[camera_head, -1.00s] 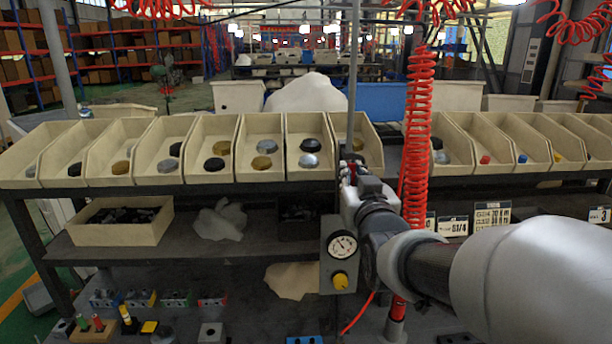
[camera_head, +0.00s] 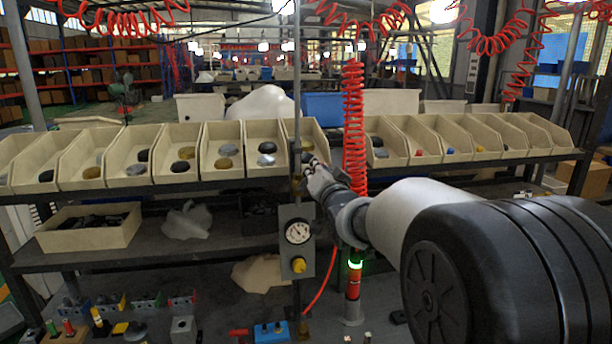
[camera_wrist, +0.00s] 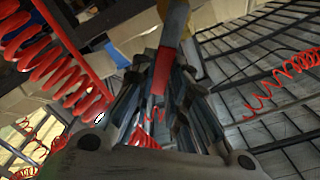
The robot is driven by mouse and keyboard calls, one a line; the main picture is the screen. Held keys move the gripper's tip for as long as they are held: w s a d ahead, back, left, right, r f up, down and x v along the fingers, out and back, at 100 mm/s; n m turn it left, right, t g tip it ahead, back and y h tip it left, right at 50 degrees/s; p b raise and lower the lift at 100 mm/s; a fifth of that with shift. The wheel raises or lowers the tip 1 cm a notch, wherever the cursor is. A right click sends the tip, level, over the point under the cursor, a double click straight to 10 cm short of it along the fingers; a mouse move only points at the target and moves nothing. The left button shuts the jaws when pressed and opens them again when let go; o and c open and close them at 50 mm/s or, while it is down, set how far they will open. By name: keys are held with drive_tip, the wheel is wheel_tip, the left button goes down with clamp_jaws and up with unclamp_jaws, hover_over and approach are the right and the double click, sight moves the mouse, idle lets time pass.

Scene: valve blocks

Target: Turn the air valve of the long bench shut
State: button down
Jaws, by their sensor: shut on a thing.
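The air valve sits on the thin upright pipe (camera_head: 296,90) at the front of the long bench (camera_head: 200,188). In the wrist view its red lever handle (camera_wrist: 162,72) lies between the two fingers of my gripper (camera_wrist: 160,88), in line with a grey bar. A brass-yellow part (camera_wrist: 191,58) shows just behind. My gripper also shows in the head view (camera_head: 307,168), at the pipe just below the bin fronts, shut on the handle. In the head view the valve is small and mostly hidden by my gripper, so I cannot tell the lever's angle there.
A gauge box (camera_head: 298,234) with a yellow knob hangs below my gripper. A coiled red hose (camera_head: 354,130) hangs close to my wrist, and a red cylinder (camera_head: 353,285) with a green-lit ring stands below. Open bins (camera_head: 222,150) line the bench top.

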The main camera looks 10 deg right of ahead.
drive_tip(key=shift+d+f+m, duration=0.4)
drive_tip(key=shift+f+m, duration=0.45)
drive_tip(key=shift+m, duration=0.9)
drive_tip(key=shift+d+f+m, duration=0.4)
drive_tip(key=shift+f+m, duration=0.4)
drive_tip(key=shift+m, duration=0.9)
drive_tip(key=shift+d+f+m, duration=0.4)
drive_tip(key=shift+f+m, duration=0.45)
drive_tip(key=shift+m, duration=0.9)
drive_tip(key=c, duration=1.6)
unclamp_jaws()
drive_tip(key=shift+o, duration=0.2)
drive_tip(key=shift+s, duration=0.15)
drive_tip(key=s, duration=1.1)
drive_tip(key=shift+s, duration=0.4)
